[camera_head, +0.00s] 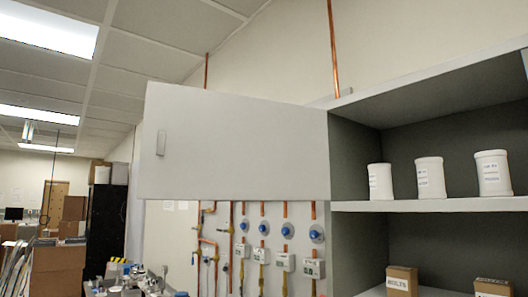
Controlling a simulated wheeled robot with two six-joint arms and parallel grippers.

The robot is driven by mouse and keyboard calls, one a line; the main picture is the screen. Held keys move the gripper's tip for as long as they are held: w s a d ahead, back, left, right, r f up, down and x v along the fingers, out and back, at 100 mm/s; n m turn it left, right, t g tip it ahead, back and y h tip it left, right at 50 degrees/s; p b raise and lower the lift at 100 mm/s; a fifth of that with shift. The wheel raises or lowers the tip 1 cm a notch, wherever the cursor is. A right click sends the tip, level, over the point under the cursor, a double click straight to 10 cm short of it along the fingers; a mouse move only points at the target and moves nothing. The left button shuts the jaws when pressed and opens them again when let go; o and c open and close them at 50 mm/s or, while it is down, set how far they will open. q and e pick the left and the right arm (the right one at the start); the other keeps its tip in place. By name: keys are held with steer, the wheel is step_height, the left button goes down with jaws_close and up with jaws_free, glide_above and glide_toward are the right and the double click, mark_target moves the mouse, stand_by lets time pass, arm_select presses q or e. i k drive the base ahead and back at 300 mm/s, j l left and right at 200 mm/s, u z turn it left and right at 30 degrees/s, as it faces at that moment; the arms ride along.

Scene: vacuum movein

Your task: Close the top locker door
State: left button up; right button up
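The top locker door (238,145) is a light grey panel standing wide open. It extends to the left from the left side of the locker (346,158). A small grey handle (161,142) sits near the door's far left edge. The top compartment is exposed, with its dark back wall (395,150) showing. Neither my left nor my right gripper is in view.
Several white labelled jars, one of them in the middle (430,178), stand on the locker's upper shelf (430,205). Small cardboard boxes, one labelled bolts (402,281), sit on the shelf below. Copper pipes with blue valves (287,230) run behind the door. Stacked cartons (57,270) stand at far left.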

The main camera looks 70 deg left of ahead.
mark_target(219, 146)
steer(key=k+j, duration=0.1)
steer(key=j, duration=0.3)
steer(key=j+z, duration=0.1)
steer(key=j, duration=0.35)
steer(key=k+j, duration=0.15)
steer(key=j, duration=0.25)
steer(key=k+j, duration=0.1)
steer(key=j, duration=0.3)
steer(key=k+j+z, duration=0.1)
steer(key=j, duration=0.3)
steer(key=k+j, duration=0.1)
steer(key=j, duration=0.3)
steer(key=k+j+z, duration=0.1)
steer(key=j, duration=0.3)
steer(key=k+j, duration=0.15)
steer(key=j, duration=0.25)
